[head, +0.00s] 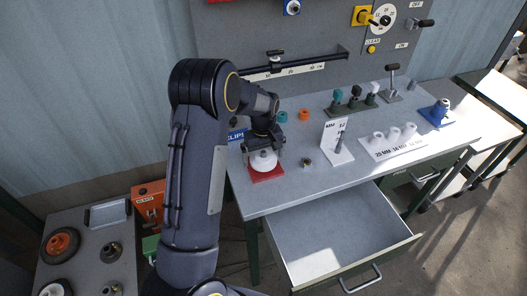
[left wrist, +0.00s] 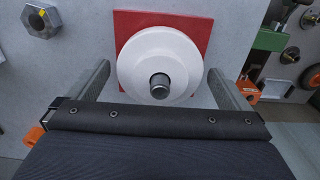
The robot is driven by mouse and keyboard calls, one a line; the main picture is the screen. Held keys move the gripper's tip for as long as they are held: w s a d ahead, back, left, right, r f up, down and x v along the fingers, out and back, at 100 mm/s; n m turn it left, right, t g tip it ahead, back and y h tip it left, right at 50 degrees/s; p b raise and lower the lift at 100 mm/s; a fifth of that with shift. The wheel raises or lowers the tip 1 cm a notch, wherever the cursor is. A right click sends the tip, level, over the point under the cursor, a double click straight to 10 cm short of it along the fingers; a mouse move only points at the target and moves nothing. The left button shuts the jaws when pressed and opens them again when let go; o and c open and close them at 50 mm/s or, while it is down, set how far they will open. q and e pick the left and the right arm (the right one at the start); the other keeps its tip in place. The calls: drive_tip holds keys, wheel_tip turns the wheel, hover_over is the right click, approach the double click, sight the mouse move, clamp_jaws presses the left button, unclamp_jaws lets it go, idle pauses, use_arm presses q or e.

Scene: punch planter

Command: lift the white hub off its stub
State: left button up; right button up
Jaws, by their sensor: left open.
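The white hub (head: 263,161) sits on a red square base (head: 268,176) near the left front corner of the grey workbench. In the left wrist view the hub (left wrist: 160,62) is a round white disc around a dark metal stub (left wrist: 160,86), over the red base (left wrist: 205,20). My left gripper (head: 264,152) is above the hub, pointing down. In the left wrist view its two open fingers (left wrist: 159,84) stand on either side of the hub, with small gaps visible. The right gripper is not in view.
An open drawer (head: 335,235) juts out below the bench (head: 290,190). Right of the hub are a dark nut (head: 307,162), a white stand (head: 337,142) and white cylinders (head: 393,136). A lower table at left holds wheels (head: 62,245). The bench front is mostly clear.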

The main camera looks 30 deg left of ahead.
use_arm(q)
drive_tip(key=c, duration=1.4)
drive_tip(key=o, duration=0.7)
drive_tip(key=shift+r, duration=0.1)
drive_tip(key=c, duration=0.4)
drive_tip(key=shift+r+p, duration=2.05)
drive_tip(key=shift+r, duration=0.95)
drive_tip(key=shift+c, duration=0.2)
